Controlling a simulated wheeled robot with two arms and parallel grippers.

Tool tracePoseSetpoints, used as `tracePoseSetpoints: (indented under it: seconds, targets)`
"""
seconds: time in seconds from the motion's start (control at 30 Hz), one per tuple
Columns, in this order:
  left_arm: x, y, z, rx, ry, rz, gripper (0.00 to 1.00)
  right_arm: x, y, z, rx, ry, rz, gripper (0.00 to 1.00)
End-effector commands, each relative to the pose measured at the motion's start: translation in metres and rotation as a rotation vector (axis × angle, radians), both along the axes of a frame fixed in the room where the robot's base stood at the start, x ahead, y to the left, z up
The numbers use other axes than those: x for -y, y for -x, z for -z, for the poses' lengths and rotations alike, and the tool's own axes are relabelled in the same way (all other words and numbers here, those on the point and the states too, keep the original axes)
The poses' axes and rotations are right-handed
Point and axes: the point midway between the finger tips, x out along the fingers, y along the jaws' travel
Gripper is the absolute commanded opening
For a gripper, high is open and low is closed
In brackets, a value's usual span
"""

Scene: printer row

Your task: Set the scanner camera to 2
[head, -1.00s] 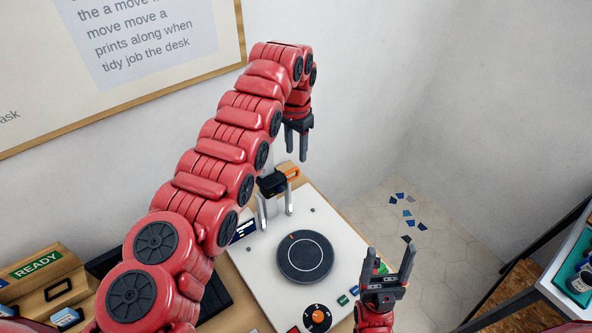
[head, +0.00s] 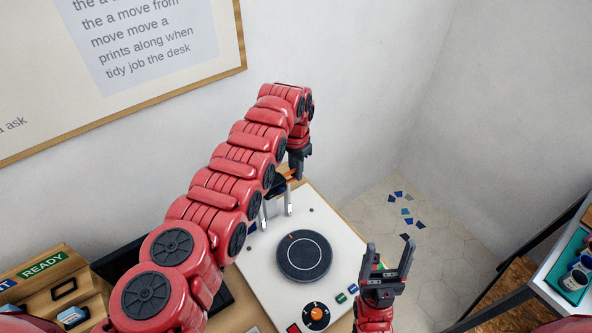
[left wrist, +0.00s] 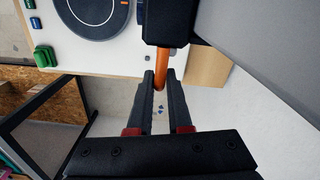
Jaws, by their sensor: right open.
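The scanner (head: 340,232) has a white base with a dark round turntable (head: 304,256). Its black camera head (head: 274,187) sits at the back on pale posts, with an orange lever (head: 291,175) at its right. My left gripper (head: 296,172) reaches down at that lever. In the left wrist view the lever (left wrist: 160,70) lies between my left fingertips (left wrist: 160,78). Whether they press on it I cannot tell. My right gripper (head: 387,262) is open and empty, pointing up beside the base's right edge. The setting marks on the camera are not readable.
An orange knob (head: 316,314) on a black numbered dial and small green and blue buttons (head: 346,293) line the scanner's front. A wooden box with a READY sign (head: 42,264) stands left. A shelf with bottles (head: 576,278) stands right. Walls close in behind.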

Motion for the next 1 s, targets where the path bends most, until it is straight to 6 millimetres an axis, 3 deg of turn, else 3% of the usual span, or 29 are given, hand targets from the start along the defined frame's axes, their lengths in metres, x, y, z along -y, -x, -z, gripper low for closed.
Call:
tracePoseSetpoints:
  seconds: [0.07,1.0]
  targets:
    - [0.0003,0.0003,0.0,-0.001,0.001,0.0,0.0,0.0,0.0,0.0,0.0,0.0,0.0,0.69]
    - [0.0006,0.0008,0.0001,-0.003,0.002,0.0,0.0,0.0,0.0,-0.0001,0.0,0.0,0.0,0.69]
